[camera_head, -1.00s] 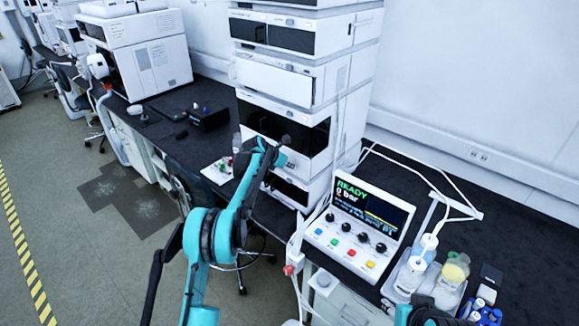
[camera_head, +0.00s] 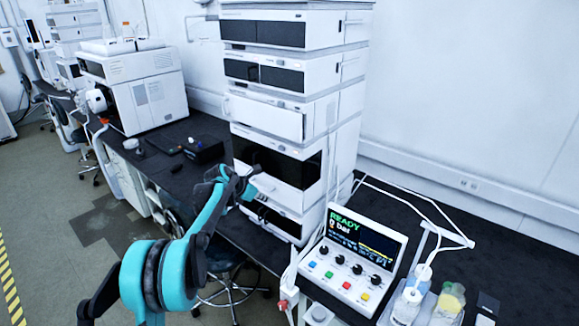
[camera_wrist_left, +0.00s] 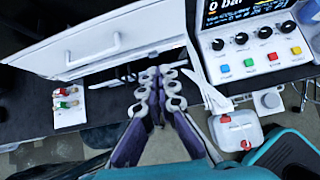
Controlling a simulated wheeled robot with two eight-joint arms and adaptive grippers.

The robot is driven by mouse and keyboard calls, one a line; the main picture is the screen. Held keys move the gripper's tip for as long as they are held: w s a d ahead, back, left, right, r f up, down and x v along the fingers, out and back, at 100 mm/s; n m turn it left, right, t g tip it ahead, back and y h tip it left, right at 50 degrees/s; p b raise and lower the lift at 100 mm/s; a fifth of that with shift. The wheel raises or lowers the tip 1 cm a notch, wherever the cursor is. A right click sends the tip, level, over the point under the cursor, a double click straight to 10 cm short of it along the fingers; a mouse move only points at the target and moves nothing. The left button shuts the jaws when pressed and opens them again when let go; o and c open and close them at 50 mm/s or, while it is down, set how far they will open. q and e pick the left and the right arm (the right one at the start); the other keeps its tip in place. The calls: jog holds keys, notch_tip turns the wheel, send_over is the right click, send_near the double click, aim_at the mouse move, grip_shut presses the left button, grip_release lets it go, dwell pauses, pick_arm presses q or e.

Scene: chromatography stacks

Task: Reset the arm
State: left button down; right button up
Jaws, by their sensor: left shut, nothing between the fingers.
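My left arm comes in from the bottom left in the head view, teal and dark grey. Its gripper (camera_head: 248,190) is in front of the lower part of the white chromatography stack (camera_head: 290,165), small and partly blending with the dark panels. In the left wrist view the left gripper (camera_wrist_left: 161,75) has its fingers together with nothing between them, above the dark bench edge. My right gripper is outside both views.
The control box (camera_head: 355,255) with a READY screen, knobs and coloured buttons stands right of the stack; bottles (camera_head: 447,302) stand beyond it. A small white board (camera_wrist_left: 69,104) and a white container with red caps (camera_wrist_left: 236,132) flank the gripper. A stool (camera_head: 228,285) stands below.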

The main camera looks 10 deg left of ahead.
pick_arm(q)
jog(key=s+d+r+m+y+b, duration=0.1)
jog(key=s+d+r+m+b, duration=0.1)
jog(key=s+m, duration=0.7)
jog(key=s+d+r+m+y+b, duration=0.1)
jog(key=s+d+r+m+b, duration=0.2)
jog(key=s, duration=0.9)
jog(key=s+f+m+b, duration=0.1)
jog(key=s+f+m, duration=0.3)
jog(key=s, duration=0.4)
jog(key=s+f+m+y, duration=0.1)
jog(key=s+f+m, duration=0.3)
jog(key=s+m, duration=0.3)
jog(key=s+f+m+y+b, duration=0.1)
jog(key=s+f+m, duration=0.3)
jog(key=s, duration=0.6)
jog(key=shift+s+f+m+b, duration=0.2)
jog(key=shift+s+m+b, duration=0.1)
jog(key=shift+m, duration=0.7)
jog(key=shift+a, duration=0.1)
